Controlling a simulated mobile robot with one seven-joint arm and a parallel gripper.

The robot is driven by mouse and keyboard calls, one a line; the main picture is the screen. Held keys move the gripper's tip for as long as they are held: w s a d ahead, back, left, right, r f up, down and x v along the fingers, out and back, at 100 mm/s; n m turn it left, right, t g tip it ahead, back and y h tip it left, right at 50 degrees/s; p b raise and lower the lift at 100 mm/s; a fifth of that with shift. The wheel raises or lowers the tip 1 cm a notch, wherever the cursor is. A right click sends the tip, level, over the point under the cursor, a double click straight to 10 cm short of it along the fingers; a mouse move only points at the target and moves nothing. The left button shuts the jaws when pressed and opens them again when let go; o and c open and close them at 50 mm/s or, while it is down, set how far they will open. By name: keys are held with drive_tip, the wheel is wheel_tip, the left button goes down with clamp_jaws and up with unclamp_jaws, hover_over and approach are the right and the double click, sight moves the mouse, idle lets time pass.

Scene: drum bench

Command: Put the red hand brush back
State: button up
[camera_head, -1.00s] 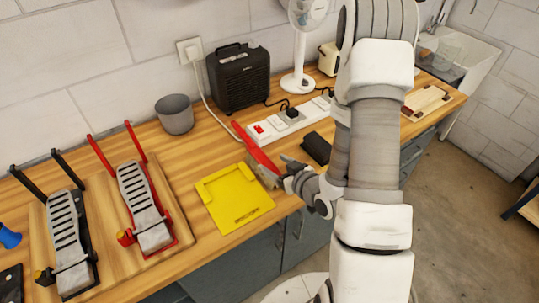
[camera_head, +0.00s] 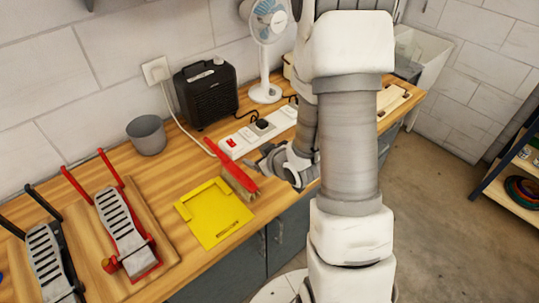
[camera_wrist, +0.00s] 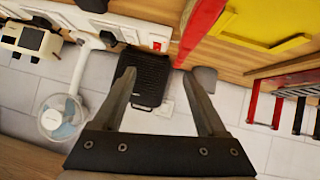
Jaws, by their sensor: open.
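The red hand brush (camera_head: 229,164) lies on the wooden bench, with its pale bristles facing the yellow tray (camera_head: 216,233). The tray is just left of the brush in the head view. In the wrist view the red brush (camera_wrist: 199,28) shows at the top, right of centre, with the yellow tray (camera_wrist: 275,22) beyond it. My gripper (camera_wrist: 159,76) is open, with nothing between its fingers. In the head view my gripper (camera_head: 257,163) is just right of the brush, apart from it. My arm hides part of the bench to the right.
A white power strip (camera_head: 257,131), a black heater (camera_head: 206,92), a fan (camera_head: 265,60) and a grey cup (camera_head: 146,135) stand behind the brush. Pedals (camera_head: 126,232) are at the left. The bench front edge is near the tray.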

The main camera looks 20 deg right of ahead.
drive_tip(key=s+r+m+g+h, duration=0.2)
drive_tip(key=s+r+h, duration=0.15)
drive_tip(key=r, duration=1.05)
drive_tip(key=s+a+r+m+g+y, duration=0.1)
drive_tip(key=s+r, duration=0.3)
drive_tip(key=s, duration=0.5)
drive_tip(key=s+a+r+m+g, duration=0.1)
drive_tip(key=s+a+r, duration=0.3)
drive_tip(key=s, duration=0.5)
drive_tip(key=shift+a+r+g+y+b, duration=0.2)
drive_tip(key=shift+g+y+b, duration=0.2)
drive_tip(key=shift+g, duration=0.2)
